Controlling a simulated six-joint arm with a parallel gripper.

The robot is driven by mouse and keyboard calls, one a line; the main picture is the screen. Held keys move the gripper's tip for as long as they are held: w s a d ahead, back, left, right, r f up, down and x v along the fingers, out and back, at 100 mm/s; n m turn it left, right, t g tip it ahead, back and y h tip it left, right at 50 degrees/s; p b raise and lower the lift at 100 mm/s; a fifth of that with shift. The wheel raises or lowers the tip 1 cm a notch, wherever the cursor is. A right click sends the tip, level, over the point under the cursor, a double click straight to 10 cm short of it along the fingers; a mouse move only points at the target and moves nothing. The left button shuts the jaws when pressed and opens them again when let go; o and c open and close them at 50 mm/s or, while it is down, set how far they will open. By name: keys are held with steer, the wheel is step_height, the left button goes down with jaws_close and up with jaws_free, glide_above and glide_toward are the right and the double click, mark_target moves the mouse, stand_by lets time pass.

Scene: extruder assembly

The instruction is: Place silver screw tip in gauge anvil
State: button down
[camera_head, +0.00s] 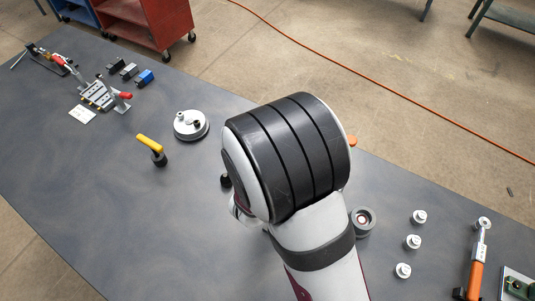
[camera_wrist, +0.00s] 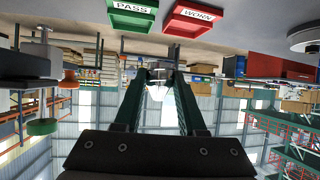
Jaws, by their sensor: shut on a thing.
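My gripper (camera_wrist: 160,76) shows in the wrist view, its two dark green fingers closing in on a small pale, silvery piece (camera_wrist: 160,89) between their tips. This looks like the silver screw tip, though it is small and its outline is unclear. In the head view my own arm's large black-banded joint hides the gripper and what it holds. I cannot pick out the gauge anvil for certain in either view.
The wrist view is upside down, with a green PASS tray (camera_wrist: 132,14) and red WORN tray (camera_wrist: 193,18) at its top.

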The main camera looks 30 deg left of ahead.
steer(key=s+d+f, duration=0.1)
steer(key=f, duration=0.2)
steer(key=s+d+f, duration=0.1)
steer(key=f, duration=0.2)
steer(key=s+f, duration=0.2)
steer(key=f, duration=0.1)
steer(key=shift+s+d+f, duration=0.1)
steer(key=shift+d+f, duration=0.25)
steer(key=shift+d, duration=0.05)
steer(key=shift+f, duration=0.15)
steer(key=shift+c, duration=2.4)
jaws_free()
steer(key=shift+f, duration=0.1)
steer(key=shift+r, duration=0.25)
steer(key=v, duration=0.7)
steer(key=shift+s+d+r, duration=0.1)
steer(key=shift+s+r, duration=0.05)
steer(key=shift+s, duration=0.1)
